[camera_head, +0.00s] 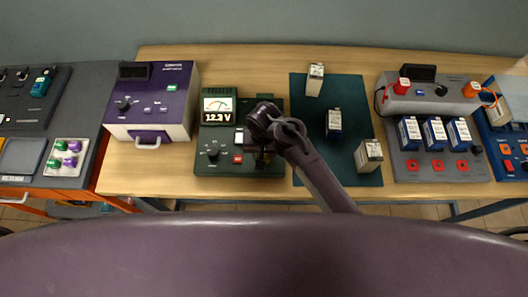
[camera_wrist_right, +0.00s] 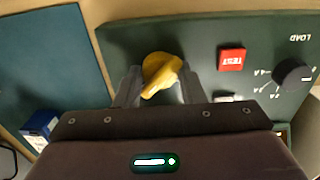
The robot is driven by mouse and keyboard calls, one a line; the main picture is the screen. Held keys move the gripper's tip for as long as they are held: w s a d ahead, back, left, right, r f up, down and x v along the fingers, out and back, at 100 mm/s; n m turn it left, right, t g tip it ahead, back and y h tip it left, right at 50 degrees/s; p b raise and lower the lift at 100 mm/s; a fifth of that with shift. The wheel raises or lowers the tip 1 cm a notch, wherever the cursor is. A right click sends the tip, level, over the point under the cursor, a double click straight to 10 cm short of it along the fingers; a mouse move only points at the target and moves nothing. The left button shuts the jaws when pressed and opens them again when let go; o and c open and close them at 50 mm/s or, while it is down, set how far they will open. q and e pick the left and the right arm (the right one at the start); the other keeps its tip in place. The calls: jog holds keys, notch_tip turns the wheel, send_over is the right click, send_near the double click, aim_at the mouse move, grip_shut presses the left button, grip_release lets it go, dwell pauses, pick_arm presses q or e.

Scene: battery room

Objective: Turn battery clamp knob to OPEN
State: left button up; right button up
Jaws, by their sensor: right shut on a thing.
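The dark green battery tester (camera_head: 212,181) stands on the wooden table, its lit meter (camera_head: 218,112) reading 12.3 V. In the right wrist view, its yellow clamp knob (camera_wrist_right: 160,72) sits on the green panel (camera_wrist_right: 190,35). My right gripper (camera_wrist_right: 158,84) is shut on this knob, one finger on each side. The knob's pointed end lies slanted toward the lower left of that view. In the head view, my right gripper (camera_head: 262,155) is over the right part of the tester and its arm hides the knob. No OPEN marking is readable. My left gripper is not in view.
A red TEST button (camera_wrist_right: 231,59) and black LOAD dial (camera_wrist_right: 293,73) are close to the gripper. A dark mat (camera_head: 300,120) with several batteries lies right of the tester. A purple device (camera_head: 150,95) stands left; a grey charger (camera_head: 435,104) stands farther right.

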jog(key=shift+n, duration=0.3)
jog(key=n, duration=0.2)
jog(key=shift+n, duration=0.4)
jog(key=n, duration=1)
jog(key=shift+n, duration=2.2)
jog(key=o, duration=1)
